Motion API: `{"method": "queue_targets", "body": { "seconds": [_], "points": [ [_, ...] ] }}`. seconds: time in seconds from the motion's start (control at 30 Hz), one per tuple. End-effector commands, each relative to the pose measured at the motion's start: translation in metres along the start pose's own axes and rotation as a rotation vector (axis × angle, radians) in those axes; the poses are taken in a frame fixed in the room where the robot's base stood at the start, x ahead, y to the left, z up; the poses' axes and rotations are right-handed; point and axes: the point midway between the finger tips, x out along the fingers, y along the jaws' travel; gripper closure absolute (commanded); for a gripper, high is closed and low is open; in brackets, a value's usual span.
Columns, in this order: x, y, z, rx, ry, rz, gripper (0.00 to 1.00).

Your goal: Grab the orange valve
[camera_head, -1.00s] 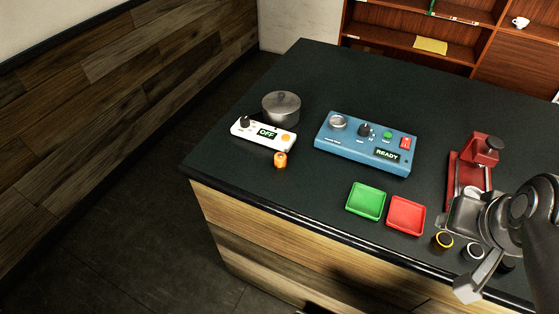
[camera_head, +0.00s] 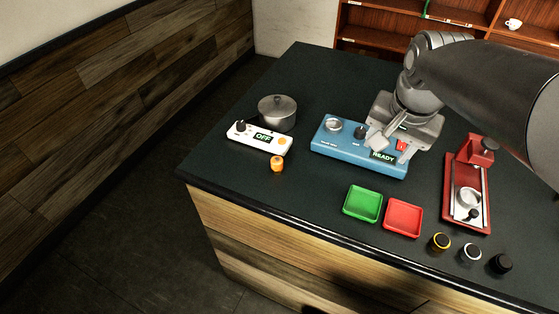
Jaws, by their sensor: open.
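The small orange valve (camera_head: 277,163) stands on the dark counter, just in front of the white panel (camera_head: 260,137) marked OFF. My gripper (camera_head: 372,143) is open and sits over the right half of the blue box (camera_head: 333,150) marked READY. It is to the right of the valve and well apart from it. I cannot tell how high it is above the box. My gripper and arm hide part of the blue box's right side.
A metal pot (camera_head: 277,110) stands behind the white panel. A green tray (camera_head: 362,204) and a red tray (camera_head: 404,217) lie near the front edge. A red press (camera_head: 467,190) and several small knobs (camera_head: 470,254) are at the right. The counter left of the valve is clear.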

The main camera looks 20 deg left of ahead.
Motion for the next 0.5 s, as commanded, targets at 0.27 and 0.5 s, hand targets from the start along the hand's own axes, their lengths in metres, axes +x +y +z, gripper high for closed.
{"method": "queue_targets", "body": {
  "seconds": [0.27,0.5],
  "points": [
    [0.045,-0.112,-0.011,0.047,-0.123,0.04,0.45],
    [0.086,-0.195,0.006,0.091,-0.193,0.097,0.45]
  ]
}}
